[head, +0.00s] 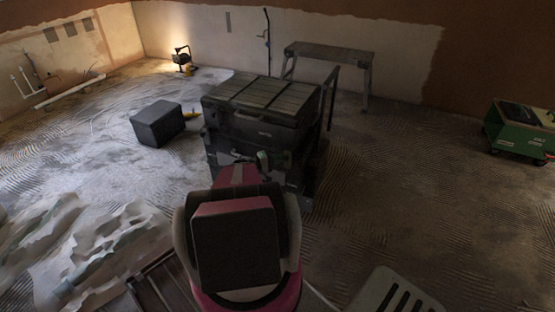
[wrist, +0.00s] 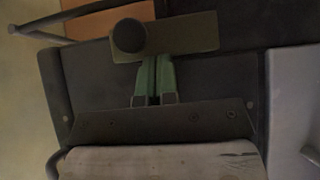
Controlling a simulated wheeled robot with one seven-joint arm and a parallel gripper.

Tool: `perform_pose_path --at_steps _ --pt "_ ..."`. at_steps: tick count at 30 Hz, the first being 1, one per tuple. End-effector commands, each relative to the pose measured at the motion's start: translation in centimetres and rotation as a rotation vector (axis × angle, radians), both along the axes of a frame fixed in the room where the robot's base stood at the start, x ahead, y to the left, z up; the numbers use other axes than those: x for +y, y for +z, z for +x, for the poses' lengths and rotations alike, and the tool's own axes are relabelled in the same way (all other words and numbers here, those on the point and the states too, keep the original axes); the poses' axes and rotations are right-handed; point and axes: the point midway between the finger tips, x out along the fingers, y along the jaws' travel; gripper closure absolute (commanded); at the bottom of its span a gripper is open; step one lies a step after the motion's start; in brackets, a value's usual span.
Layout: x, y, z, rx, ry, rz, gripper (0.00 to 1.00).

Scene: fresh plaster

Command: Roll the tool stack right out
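The tool stack (head: 262,115), a dark grey box stack with a slatted lid, stands upright on the floor straight ahead. A tall dark handle frame (head: 331,97) rises at its right side. My gripper (head: 263,158) is at the stack's near face, partly hidden behind my own arm. In the wrist view, its two green fingers (wrist: 153,62) are close together with a thin dark gap. Their tips meet the lower edge of an olive plate with a round dark knob (wrist: 130,35). I see nothing held between them. The stack's lower front is hidden by my arm.
A dark grey box (head: 157,124) sits left of the stack. A lit work lamp (head: 182,59) and a trestle bench (head: 330,52) stand by the back wall. A green machine (head: 520,130) is at the right. Crumpled sheeting (head: 85,250) lies front left. Floor at right is mostly clear.

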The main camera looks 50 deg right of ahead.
Motion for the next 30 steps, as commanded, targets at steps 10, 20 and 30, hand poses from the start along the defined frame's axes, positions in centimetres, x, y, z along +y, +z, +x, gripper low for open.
perform_pose_path --at_steps 10,20,30 --pt "0.1 -0.2 2.5 -0.004 -0.009 0.001 1.00" --pt "4.3 0.0 5.9 0.000 0.002 -0.001 1.00" --pt "8.6 0.0 7.9 0.000 0.002 0.000 1.00"
